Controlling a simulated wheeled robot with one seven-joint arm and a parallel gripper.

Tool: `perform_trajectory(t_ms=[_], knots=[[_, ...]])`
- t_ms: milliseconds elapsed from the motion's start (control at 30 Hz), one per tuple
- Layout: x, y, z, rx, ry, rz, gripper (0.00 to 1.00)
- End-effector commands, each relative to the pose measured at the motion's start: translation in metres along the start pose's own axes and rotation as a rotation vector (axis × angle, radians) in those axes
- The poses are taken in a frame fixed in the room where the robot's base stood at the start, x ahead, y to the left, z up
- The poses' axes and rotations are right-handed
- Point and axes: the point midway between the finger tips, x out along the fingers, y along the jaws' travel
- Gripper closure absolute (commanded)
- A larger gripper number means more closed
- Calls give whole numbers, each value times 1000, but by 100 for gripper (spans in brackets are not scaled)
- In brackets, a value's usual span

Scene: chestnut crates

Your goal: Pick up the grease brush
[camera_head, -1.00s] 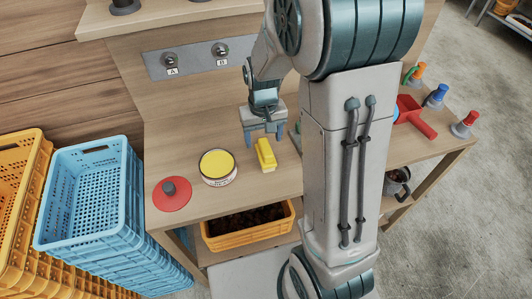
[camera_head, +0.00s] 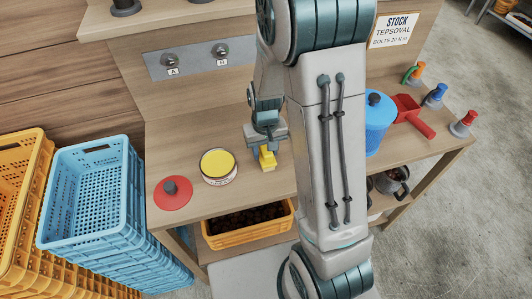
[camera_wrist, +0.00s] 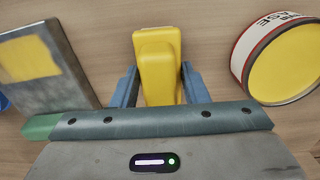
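A yellow block-shaped object (camera_head: 267,162), which I take to be the grease brush, is on the wooden bench right of the grease tin. It also shows in the wrist view (camera_wrist: 158,55); no bristles can be made out. My gripper (camera_head: 266,153) is down over it. In the wrist view my gripper (camera_wrist: 159,70) has one blue finger on each side of the yellow object, with narrow gaps beside it, so it looks open around it. The grease tin (camera_head: 218,167) has a yellow top and stands to the left in the head view; it also shows in the wrist view (camera_wrist: 285,70).
A red disc with a dark knob (camera_head: 172,193) lies left of the tin. A grey plate with a yellow patch (camera_wrist: 45,65) is left in the wrist view. A blue canister (camera_head: 378,125) and red dustpan (camera_head: 410,115) are farther right. An orange crate (camera_head: 248,229) sits below.

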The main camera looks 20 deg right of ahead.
Motion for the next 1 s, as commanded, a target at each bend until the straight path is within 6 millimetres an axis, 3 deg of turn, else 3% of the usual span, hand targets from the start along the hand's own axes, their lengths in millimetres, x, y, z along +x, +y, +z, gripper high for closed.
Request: perform_trajectory(t_ms=[67,467,733,1000], knots=[[0,0,0,0,0,0,88],[-7,0,-1,0,3,0,88],[-44,1,0,0,7,-1,88],[-75,39,43,5,6,-1,88]])
